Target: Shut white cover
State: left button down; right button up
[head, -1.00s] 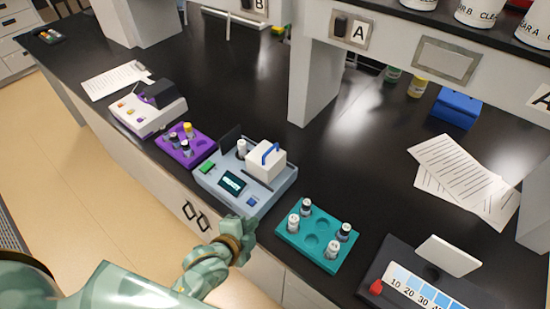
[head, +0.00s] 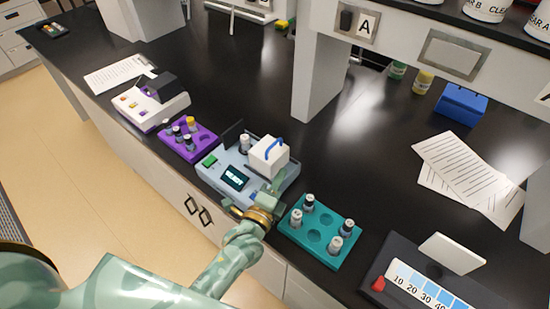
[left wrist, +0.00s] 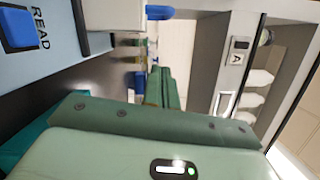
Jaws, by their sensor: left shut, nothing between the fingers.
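The white cover (head: 264,159), a block with a blue handle (head: 274,148), sits on the pale blue reader (head: 217,175) in the head view. A white-capped vial (head: 244,143) stands on the reader just left of the cover, not under it. My left gripper (head: 279,183) is shut and empty at the reader's right end, close to the cover's right side; I cannot tell if they touch. In the left wrist view the shut fingers (left wrist: 165,88) point toward the back, with the white cover (left wrist: 98,14) and handle (left wrist: 160,12) at the top. My right gripper is out of view.
A teal rack (head: 320,233) with several vials stands close right of my left gripper. A purple rack (head: 203,142) and a white device (head: 150,104) are left of the reader. A grey pillar (head: 318,80) rises behind.

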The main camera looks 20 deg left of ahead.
aim_at(273, 161)
pick_arm(q)
jog(key=w, duration=0.2)
jog(key=w+a+b, duration=0.1)
jog(key=w, duration=0.1)
jog(key=w+a+b, duration=0.1)
jog(key=shift+w+a+r, duration=0.1)
jog(key=shift+w+r, duration=0.25)
jog(key=shift+w, duration=0.05)
jog(key=shift+w+a+r, duration=0.1)
jog(key=shift+w+a, duration=0.05)
jog(key=shift+a, duration=0.35)
jog(key=shift+a, duration=0.3)
jog(key=w+a, duration=0.1)
jog(key=a, duration=0.1)
jog(key=w+a, duration=0.1)
jog(key=a, duration=0.2)
jog(key=w+a, duration=0.1)
jog(key=a, duration=0.2)
jog(key=shift+w+a, duration=0.15)
jog(key=shift+a, duration=0.1)
jog(key=shift+w+a, duration=0.1)
jog(key=shift+a, duration=0.2)
jog(key=shift+r, duration=0.1)
